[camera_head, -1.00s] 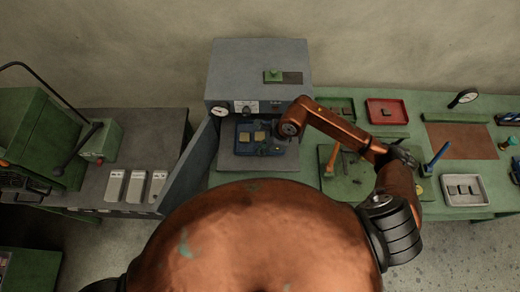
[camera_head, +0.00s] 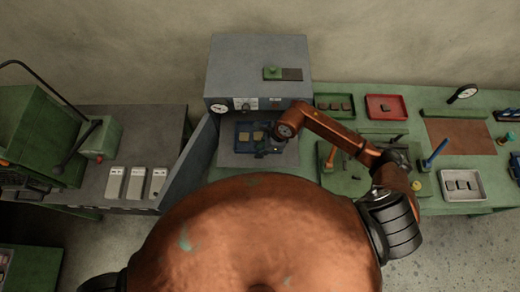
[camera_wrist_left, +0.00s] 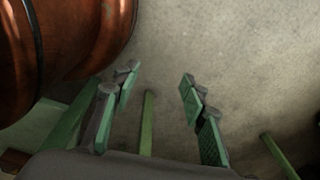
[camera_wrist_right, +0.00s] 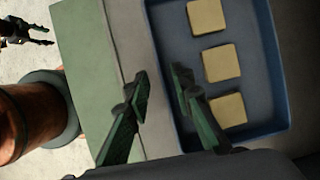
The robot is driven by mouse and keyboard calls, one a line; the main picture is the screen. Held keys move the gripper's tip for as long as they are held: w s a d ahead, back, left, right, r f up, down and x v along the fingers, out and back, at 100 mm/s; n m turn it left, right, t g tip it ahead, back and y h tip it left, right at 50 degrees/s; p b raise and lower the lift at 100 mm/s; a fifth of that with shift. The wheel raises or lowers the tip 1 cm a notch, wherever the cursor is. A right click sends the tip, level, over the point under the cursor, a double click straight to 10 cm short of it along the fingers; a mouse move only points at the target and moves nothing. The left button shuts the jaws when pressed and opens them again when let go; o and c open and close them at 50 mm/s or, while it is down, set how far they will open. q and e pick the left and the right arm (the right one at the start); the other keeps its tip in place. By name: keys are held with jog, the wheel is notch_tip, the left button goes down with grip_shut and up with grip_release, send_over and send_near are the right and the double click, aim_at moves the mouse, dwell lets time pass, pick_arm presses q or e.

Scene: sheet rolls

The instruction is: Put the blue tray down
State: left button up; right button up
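The blue tray (camera_head: 244,136) sits in the open grey chamber, apparently resting on its floor. It also shows in the right wrist view (camera_wrist_right: 188,55) with three yellowish square pieces (camera_wrist_right: 221,63) in it. My right gripper (camera_wrist_right: 160,76) is at the tray's near side wall, one finger over the inside and one outside. Its fingers look apart with the rim between them; contact is not visible. In the head view this gripper (camera_head: 268,152) is small and dark at the tray's right end. My left gripper (camera_wrist_left: 159,73) is open and empty, away from the tray.
The grey chamber (camera_head: 258,75) has its door (camera_head: 188,165) swung open at the left. The green bench at right holds a green tray (camera_head: 334,106), a red tray (camera_head: 386,107) and a white tray (camera_head: 462,185). White blocks (camera_head: 136,183) stand on the left counter.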

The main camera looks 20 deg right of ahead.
jog(key=shift+d+r, duration=0.1)
jog(key=shift+r, duration=0.15)
pick_arm(q)
jog(key=shift+w+f+b, duration=0.5)
jog(key=shift+f+b, duration=0.35)
jog(key=shift+b, duration=0.05)
pick_arm(e)
jog(key=v, duration=1.1)
jog(key=shift+r, duration=0.2)
